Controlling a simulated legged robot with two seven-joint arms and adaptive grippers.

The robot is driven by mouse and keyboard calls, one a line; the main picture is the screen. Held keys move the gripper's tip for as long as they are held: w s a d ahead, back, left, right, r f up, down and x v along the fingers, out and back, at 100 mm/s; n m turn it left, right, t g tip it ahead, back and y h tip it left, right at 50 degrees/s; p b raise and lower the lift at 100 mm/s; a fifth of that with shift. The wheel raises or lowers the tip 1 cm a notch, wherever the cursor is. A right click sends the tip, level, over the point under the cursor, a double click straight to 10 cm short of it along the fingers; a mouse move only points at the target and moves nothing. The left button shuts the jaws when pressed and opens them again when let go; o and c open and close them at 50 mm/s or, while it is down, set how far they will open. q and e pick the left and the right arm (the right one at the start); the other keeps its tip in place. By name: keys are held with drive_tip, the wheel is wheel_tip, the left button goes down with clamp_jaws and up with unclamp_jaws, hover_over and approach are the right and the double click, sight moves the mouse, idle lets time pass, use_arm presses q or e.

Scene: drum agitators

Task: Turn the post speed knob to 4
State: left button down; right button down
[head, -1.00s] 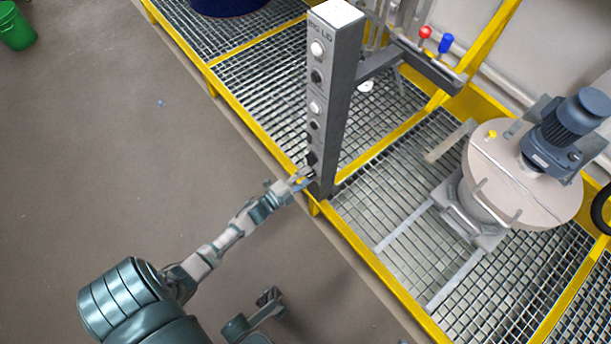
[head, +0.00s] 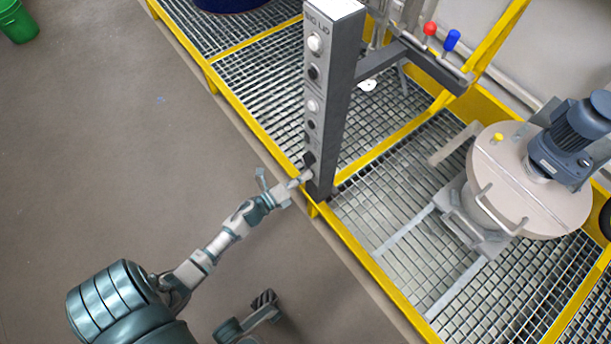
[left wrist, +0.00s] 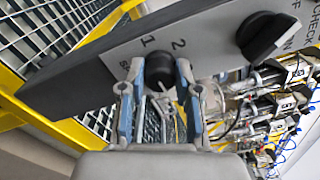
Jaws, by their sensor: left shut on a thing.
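The grey control post (head: 328,110) stands upright on the grating edge, with round knobs down its face. My left gripper (head: 300,181) is at the lower part of this face and hides the knob there. In the left wrist view my left gripper (left wrist: 160,92) has its two blue-grey fingers on either side of a black knob (left wrist: 160,68) and is shut on it. The numbers 1 and 2 show on the panel beside this knob. Its pointer and the other marks are hidden or too small to read.
Another black knob (left wrist: 262,36), marked CHECK and OFF, is close to the right of the held one. A mixer with a round lid (head: 530,185) stands on the grating (head: 400,215) inside yellow edging. Open floor (head: 110,160) lies left of the post.

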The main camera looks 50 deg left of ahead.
use_arm(q)
drive_tip(key=shift+f+m, duration=0.3)
drive_tip(key=shift+m, duration=0.3)
drive_tip(key=c, duration=0.8)
unclamp_jaws()
drive_tip(key=shift+r, duration=0.1)
drive_tip(key=s, duration=0.8)
drive_tip(key=s+a, duration=0.1)
drive_tip(key=s, duration=0.3)
drive_tip(key=shift+w, duration=0.1)
